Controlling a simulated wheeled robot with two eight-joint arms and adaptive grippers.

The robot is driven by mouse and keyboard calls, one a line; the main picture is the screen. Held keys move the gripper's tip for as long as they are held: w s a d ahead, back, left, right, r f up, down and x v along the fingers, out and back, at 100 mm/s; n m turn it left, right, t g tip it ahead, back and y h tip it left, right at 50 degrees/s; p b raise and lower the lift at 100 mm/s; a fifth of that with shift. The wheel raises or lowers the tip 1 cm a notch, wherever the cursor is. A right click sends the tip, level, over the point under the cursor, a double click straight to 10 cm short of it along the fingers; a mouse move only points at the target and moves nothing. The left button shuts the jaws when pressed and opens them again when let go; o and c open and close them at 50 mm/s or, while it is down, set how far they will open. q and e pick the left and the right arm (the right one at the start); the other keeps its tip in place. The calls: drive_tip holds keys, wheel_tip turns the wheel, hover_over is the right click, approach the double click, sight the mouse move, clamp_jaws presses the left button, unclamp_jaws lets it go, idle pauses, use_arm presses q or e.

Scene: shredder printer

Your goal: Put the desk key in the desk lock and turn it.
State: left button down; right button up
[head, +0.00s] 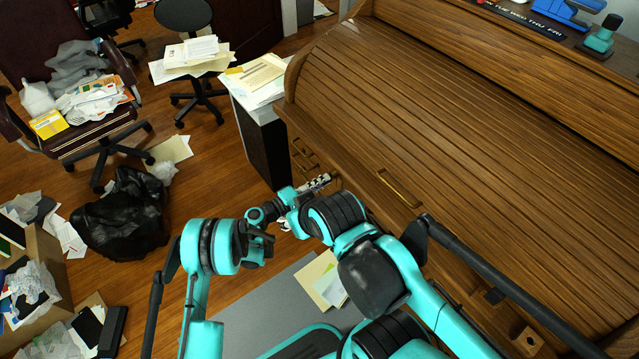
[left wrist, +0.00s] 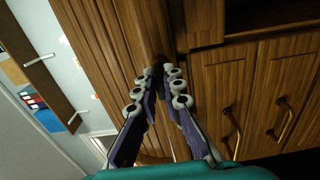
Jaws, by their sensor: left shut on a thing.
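My left gripper (head: 320,183) is at the front of the wooden roll-top desk (head: 480,130), beside its drawer handles. In the left wrist view my left gripper (left wrist: 159,80) has its fingertips close together against the desk's wood (left wrist: 100,40). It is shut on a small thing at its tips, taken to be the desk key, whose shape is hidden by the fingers. The desk lock is hidden too, so I cannot tell whether the key is inside it.
A dark cabinet with papers (head: 262,78) stands left of the desk. A black bag (head: 125,215) and loose papers clutter the floor. A grey mat (head: 265,310) lies below my arms.

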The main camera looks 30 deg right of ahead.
use_arm(q)
drive_tip(key=c, duration=1.6)
unclamp_jaws()
drive_tip(key=shift+d, duration=0.1)
drive_tip(key=a, duration=0.8)
drive_tip(key=w+a+r+t+y, duration=0.1)
drive_tip(key=w+a+r+y, duration=0.1)
drive_tip(key=a+r, duration=0.3)
drive_tip(key=w+a+r+t+y, duration=0.1)
drive_tip(key=w+a+r+y, duration=0.15)
drive_tip(key=r, duration=0.35)
drive_tip(key=s+a+r+t+y, duration=0.2)
drive_tip(key=s+a+r+y, duration=0.15)
drive_tip(key=a+r, duration=0.6)
drive_tip(key=s+a+y, duration=0.3)
drive_tip(key=s+a, duration=0.3)
drive_tip(key=a, duration=0.3)
drive_tip(key=s+a+t+y, duration=0.1)
drive_tip(key=s+a+y, duration=0.2)
drive_tip(key=s+a, duration=0.4)
drive_tip(key=s+a+r+t+y, duration=0.1)
drive_tip(key=s+a+y, duration=0.3)
drive_tip(key=a, duration=0.9)
drive_tip(key=shift+s+a+m, duration=0.15)
drive_tip(key=shift+s+m, duration=0.25)
drive_tip(key=shift+s, duration=1.05)
